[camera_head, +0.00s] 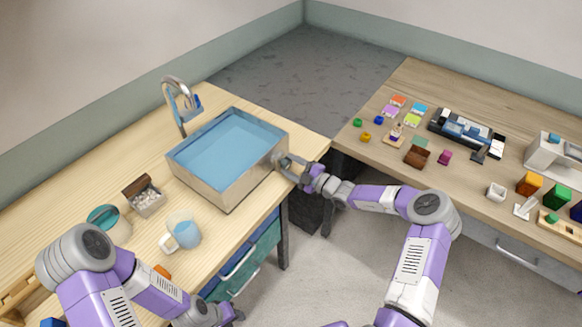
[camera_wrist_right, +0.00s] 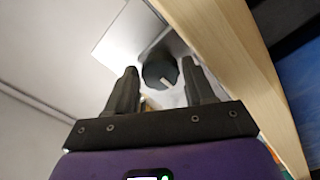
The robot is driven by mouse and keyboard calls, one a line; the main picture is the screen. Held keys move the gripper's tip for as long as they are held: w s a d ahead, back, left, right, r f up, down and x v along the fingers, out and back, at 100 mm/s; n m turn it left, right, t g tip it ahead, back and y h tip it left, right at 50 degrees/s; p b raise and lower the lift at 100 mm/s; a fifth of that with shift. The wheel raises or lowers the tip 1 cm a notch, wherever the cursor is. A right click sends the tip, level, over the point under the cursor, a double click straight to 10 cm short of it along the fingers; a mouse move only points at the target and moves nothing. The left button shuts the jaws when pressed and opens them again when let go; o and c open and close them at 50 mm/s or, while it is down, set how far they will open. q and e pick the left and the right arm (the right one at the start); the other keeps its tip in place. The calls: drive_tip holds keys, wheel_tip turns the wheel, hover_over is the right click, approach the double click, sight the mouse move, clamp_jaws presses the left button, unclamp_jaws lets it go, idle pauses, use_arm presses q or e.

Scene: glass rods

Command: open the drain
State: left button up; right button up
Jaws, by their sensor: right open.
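The metal sink basin (camera_head: 232,193) stands on the left table, filled with blue water (camera_head: 225,148). My right gripper (camera_head: 283,163) is at the basin's right-hand wall. In the right wrist view, a dark round knob (camera_wrist_right: 158,67) with a white mark sits on the basin's metal wall (camera_wrist_right: 125,40). The open fingers of my right gripper (camera_wrist_right: 160,78) point at the knob, one to each side; whether they touch it I cannot tell. In the head view the knob is largely hidden by the gripper. My left gripper (camera_head: 228,314) is low in the head view, away from the basin; its jaws are unclear.
A faucet (camera_head: 181,105) rises behind the basin. A small box of white pieces (camera_head: 148,202), a glass jar (camera_head: 115,228) and a mug of blue liquid (camera_head: 183,232) stand left and in front of it. The right table (camera_head: 455,190) holds several small colored items.

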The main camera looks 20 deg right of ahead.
drive_tip(key=shift+w+a, duration=0.1)
drive_tip(key=c, duration=0.8)
